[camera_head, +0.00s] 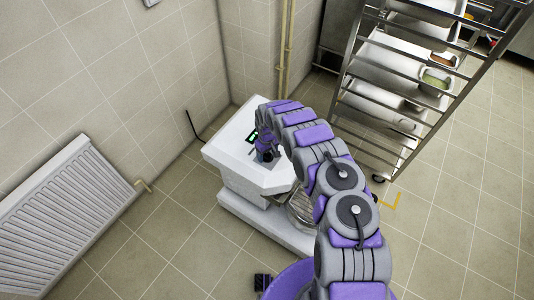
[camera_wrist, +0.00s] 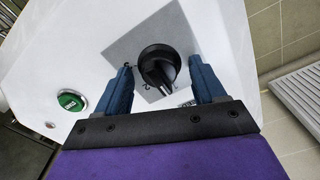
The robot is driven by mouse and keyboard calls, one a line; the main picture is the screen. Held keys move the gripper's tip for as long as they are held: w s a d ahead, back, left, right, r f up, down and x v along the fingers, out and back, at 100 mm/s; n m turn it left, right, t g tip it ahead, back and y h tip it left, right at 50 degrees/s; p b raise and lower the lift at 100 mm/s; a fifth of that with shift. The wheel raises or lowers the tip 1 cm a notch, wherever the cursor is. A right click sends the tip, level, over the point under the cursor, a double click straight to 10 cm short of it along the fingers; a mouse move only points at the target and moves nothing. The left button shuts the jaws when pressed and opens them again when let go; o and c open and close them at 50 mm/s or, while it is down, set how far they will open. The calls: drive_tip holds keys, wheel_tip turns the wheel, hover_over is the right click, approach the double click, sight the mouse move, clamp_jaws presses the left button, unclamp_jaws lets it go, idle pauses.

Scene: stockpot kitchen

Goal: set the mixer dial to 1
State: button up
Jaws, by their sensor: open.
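The mixer (camera_head: 236,165) is a white floor machine in the middle of the head view, with a metal bowl (camera_head: 301,211) at its side. In the wrist view its dial (camera_wrist: 159,66) is a black round knob with a raised grip bar, on a grey plate (camera_wrist: 144,40). A green button (camera_wrist: 71,100) is to the left of the dial on the white panel. My gripper (camera_wrist: 160,82) is open, with one blue finger on each side of the dial. I cannot tell whether the fingers touch it.
A metal tray rack (camera_head: 415,90) on wheels stands right of the mixer. A white radiator (camera_head: 68,213) is at the left wall. Pipes (camera_head: 285,50) run up the wall behind the mixer. The tiled floor (camera_head: 455,210) at the right is clear.

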wheel_tip(320, 180, up, 17)
drive_tip(key=p, duration=0.2)
drive_tip(key=shift+r, duration=0.15)
idle(0.7)
